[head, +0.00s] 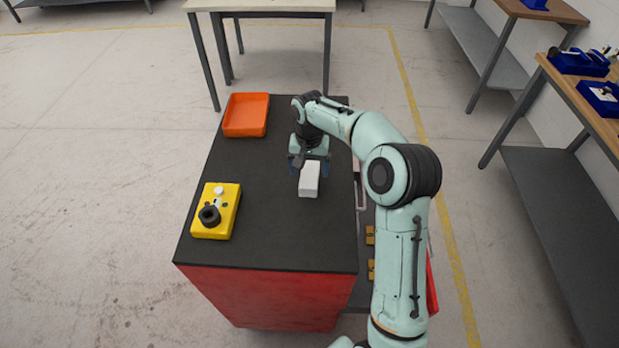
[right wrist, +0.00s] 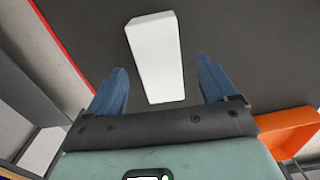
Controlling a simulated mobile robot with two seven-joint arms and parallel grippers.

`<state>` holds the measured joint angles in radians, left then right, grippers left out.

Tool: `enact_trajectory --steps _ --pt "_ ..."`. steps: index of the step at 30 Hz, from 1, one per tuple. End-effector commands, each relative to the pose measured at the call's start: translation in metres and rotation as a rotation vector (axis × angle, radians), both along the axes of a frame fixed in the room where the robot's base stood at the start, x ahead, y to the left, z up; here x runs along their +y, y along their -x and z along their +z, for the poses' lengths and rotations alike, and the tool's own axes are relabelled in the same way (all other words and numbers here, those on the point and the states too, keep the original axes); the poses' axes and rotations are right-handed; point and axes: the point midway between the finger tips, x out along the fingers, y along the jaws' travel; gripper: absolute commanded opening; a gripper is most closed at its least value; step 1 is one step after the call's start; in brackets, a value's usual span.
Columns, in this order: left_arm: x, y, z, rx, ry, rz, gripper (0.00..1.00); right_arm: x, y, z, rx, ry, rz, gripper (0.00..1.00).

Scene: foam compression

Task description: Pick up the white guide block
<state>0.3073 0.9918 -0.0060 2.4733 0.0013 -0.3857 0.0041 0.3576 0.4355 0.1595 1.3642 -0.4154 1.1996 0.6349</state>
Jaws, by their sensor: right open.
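The white guide block (head: 309,180) lies on the dark top of the red cabinet, right of its middle. It also shows in the right wrist view (right wrist: 156,57) as a plain white oblong. My right gripper (head: 309,168) is at the block's far end in the head view. In the right wrist view its two blue fingers (right wrist: 161,82) are spread wide, with the block's near end between and beyond them. I see a gap on both sides of the block. The left gripper does not show in either view.
An orange tray (head: 247,134) sits at the back left of the cabinet top (head: 270,235). A yellow box with a black round part (head: 230,221) sits at the front left. The top's front middle is clear. Benches stand behind and at the right.

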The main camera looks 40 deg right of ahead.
Motion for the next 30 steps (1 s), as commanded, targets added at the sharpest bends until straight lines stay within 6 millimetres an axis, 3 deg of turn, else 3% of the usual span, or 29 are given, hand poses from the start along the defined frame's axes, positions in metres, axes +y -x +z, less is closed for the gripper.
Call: enact_trajectory --steps 6,14,16,20,21,30 --pt "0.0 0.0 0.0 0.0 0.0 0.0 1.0 -0.002 -0.001 -0.029 0.002 -0.001 0.001 0.85" --pt "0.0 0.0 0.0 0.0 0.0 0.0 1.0 -0.002 -0.002 -0.032 -0.001 -0.001 0.001 0.85" --pt "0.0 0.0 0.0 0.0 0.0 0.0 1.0 -0.002 -0.002 -0.032 -0.001 -0.001 0.001 0.69" --pt "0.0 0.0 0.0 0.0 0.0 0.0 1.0 -0.002 -0.002 -0.032 -0.001 -0.001 0.0 0.27" --pt "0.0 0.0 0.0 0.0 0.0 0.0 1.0 -0.002 -0.002 -0.032 -0.001 -0.001 0.0 0.21" --pt "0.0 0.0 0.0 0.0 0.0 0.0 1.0 -0.002 -0.002 -0.029 -0.002 -0.001 0.0 0.21"
